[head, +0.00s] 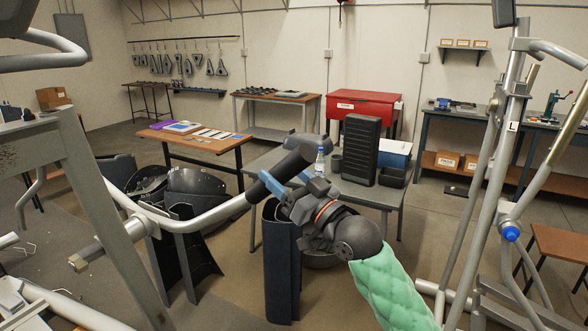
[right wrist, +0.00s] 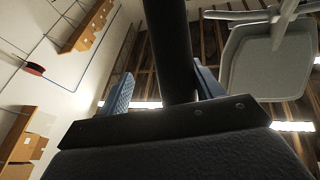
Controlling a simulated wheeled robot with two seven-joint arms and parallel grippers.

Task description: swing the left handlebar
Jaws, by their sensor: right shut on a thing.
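A grey tubular handlebar (head: 216,214) with a black grip (head: 309,152) crosses the middle of the head view, rising from lower left. My right gripper (head: 280,186) is shut around the black grip, with its blue fingers on either side. In the right wrist view, the black grip (right wrist: 169,45) runs between the two blue fingers (right wrist: 162,92). The gripper hides part of the grip. An upright post (head: 508,120) at the right bears an "L" label. My left gripper is not in view.
A grey table (head: 392,194) with a black bin rack (head: 361,149) and a bottle (head: 320,161) stands behind the gripper. Frame tubes of the machine (head: 100,215) stand close on the left and right sides.

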